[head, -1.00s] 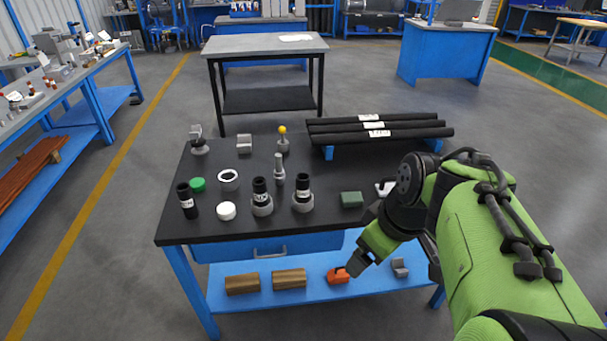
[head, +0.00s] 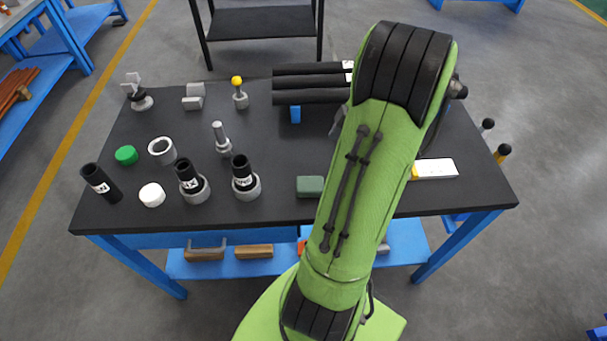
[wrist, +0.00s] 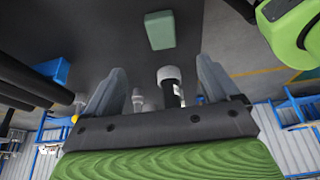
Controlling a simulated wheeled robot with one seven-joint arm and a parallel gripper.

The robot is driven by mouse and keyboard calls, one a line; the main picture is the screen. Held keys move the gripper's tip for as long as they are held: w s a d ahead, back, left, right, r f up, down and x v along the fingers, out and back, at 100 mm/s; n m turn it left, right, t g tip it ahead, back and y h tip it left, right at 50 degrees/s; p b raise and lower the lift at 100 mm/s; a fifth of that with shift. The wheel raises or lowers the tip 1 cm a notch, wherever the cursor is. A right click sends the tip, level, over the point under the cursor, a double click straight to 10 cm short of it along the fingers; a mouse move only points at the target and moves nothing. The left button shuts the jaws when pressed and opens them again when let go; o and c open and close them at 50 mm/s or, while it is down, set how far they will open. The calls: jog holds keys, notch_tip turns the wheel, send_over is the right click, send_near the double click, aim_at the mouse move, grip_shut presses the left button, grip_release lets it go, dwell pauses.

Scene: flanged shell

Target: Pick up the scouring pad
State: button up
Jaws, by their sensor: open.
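The scouring pad, a dark green rectangular block (head: 310,186), lies flat on the black tabletop near its front edge, just left of my arm in the head view. It also shows whole at the top of the wrist view (wrist: 160,29), beyond my fingertips and apart from them. My gripper (wrist: 160,76) is open, with nothing held between its two grey fingers. In the head view my gripper is mostly hidden behind my green arm.
Black tubes in grey flanges (head: 243,178), a white cap (head: 152,195), a green cap (head: 126,155) and a white ring (head: 162,150) stand left of the pad. Black bars (head: 310,88) lie behind. A white-and-yellow item (head: 436,169) lies right of my arm.

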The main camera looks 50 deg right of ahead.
aim_at(312, 184)
jog(key=b+x, duration=0.4)
jog(key=x, duration=1.1)
jog(key=shift+s+a, duration=0.1)
jog(key=shift+a, duration=0.05)
jog(key=c, duration=1.1)
notch_tip(312, 184, up, 10)
jog(key=p, duration=0.3)
jog(key=shift+r, duration=0.1)
jog(key=shift+c, duration=0.2)
jog(key=o, duration=0.5)
jog(key=shift+c, duration=0.2)
jog(key=c, duration=0.3)
jog(key=shift+s, duration=0.1)
jog(key=shift+c, duration=0.2)
